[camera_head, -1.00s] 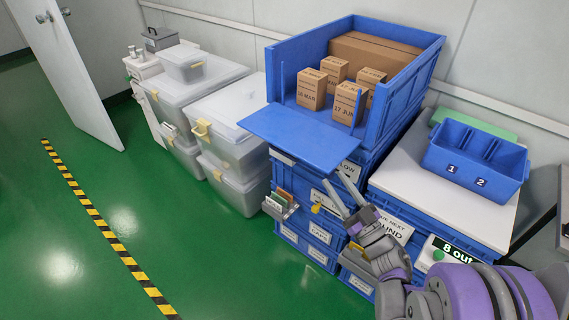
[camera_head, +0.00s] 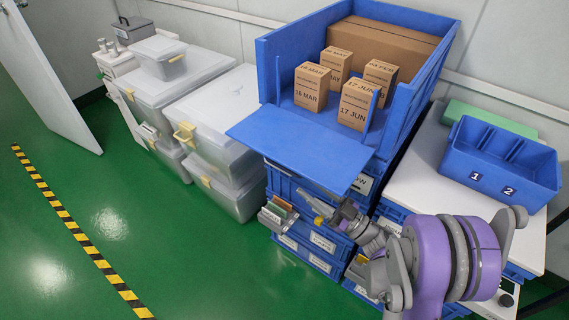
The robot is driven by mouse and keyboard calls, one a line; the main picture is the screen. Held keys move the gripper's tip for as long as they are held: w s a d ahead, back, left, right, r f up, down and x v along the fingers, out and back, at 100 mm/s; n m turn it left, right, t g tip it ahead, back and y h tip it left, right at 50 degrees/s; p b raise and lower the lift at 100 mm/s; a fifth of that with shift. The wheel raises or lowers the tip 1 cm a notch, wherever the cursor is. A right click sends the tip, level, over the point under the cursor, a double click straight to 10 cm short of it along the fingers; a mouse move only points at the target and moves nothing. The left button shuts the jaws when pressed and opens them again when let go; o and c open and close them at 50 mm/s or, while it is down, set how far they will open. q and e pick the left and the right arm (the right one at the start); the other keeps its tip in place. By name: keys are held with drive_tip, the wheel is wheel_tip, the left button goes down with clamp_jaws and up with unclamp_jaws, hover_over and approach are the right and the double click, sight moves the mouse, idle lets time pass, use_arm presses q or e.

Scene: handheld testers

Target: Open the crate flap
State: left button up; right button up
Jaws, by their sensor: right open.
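The top blue crate (camera_head: 436,82) stands on a stack of blue crates with its front open. Its blue flap (camera_head: 300,150) is folded down and out, lying roughly level in front of the opening. Inside are several small cartons with dates, such as the 17 JUN carton (camera_head: 354,106), and a large brown box (camera_head: 385,50) behind them. My right gripper (camera_head: 310,205) is open, just below the flap's front edge and in front of the lower crates. Nothing shows between its fingers. My left gripper is out of view.
Clear lidded tubs (camera_head: 215,105) stand at left. Green floor is free at left.

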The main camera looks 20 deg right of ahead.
sight(292, 174)
drive_tip(key=x, duration=0.8)
drive_tip(key=shift+w+a, duration=0.1)
drive_tip(key=shift+w, duration=0.1)
clamp_jaws()
idle(1.1)
